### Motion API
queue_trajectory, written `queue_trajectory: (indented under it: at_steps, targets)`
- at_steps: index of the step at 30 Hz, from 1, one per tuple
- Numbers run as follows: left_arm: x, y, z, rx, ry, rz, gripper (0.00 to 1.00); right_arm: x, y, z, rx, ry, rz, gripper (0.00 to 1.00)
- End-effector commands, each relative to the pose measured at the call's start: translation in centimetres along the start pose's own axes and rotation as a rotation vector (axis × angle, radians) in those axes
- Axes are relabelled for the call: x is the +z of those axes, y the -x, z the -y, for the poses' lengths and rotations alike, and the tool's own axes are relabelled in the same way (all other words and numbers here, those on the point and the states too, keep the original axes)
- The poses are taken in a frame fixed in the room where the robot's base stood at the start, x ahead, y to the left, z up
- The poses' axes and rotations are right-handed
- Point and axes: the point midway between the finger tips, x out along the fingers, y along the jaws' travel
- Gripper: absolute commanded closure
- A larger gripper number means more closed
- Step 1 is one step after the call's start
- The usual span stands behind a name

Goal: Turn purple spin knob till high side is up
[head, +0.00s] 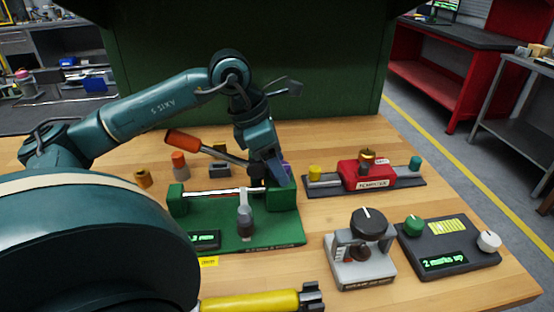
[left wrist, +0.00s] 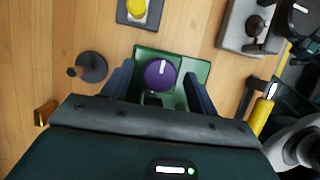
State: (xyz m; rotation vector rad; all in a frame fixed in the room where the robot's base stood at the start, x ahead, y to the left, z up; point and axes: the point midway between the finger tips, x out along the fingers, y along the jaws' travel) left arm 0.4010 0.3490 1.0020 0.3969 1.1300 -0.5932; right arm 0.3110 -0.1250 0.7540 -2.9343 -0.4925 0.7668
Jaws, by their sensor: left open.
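The purple knob (left wrist: 159,74) is round with a white mark pointing toward the top of the left wrist picture. It sits on a green base (left wrist: 188,66). In the head view only a sliver of the purple knob (head: 287,168) shows behind my left gripper (head: 272,182). The green fixture (head: 235,232) carries a horizontal rod and a dark display. In the left wrist view my left gripper (left wrist: 159,88) is open, with one finger on each side of the knob and visible gaps. My right gripper is out of view.
A red block on a rail (head: 367,174), a grey device with a black dial (head: 362,262) and a dark panel reading "2 marks up" (head: 445,252) stand to the right. An orange-handled tool (head: 190,142) lies behind. A yellow-handled object (head: 255,301) is at the front.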

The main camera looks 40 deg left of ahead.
Motion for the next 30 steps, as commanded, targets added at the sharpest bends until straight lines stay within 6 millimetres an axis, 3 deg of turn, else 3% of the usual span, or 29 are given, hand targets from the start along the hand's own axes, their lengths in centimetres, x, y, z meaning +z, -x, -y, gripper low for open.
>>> queue_trajectory:
  at_steps: [5, 8, 21, 30]
  targets:
    - [0.0, 0.8, -0.1, 0.003, 0.001, 0.0, 0.41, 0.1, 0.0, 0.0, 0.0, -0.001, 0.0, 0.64]
    - [-0.1, 2.4, -0.1, 0.005, 0.0, -0.001, 0.41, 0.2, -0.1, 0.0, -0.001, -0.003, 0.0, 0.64]
    - [0.1, 11.6, -0.1, 0.003, 0.001, 0.001, 0.41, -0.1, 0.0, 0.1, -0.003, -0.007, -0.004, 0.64]
    - [0.0, 13.2, 0.0, 0.0, 0.0, 0.001, 0.41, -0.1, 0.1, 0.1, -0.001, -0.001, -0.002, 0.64]
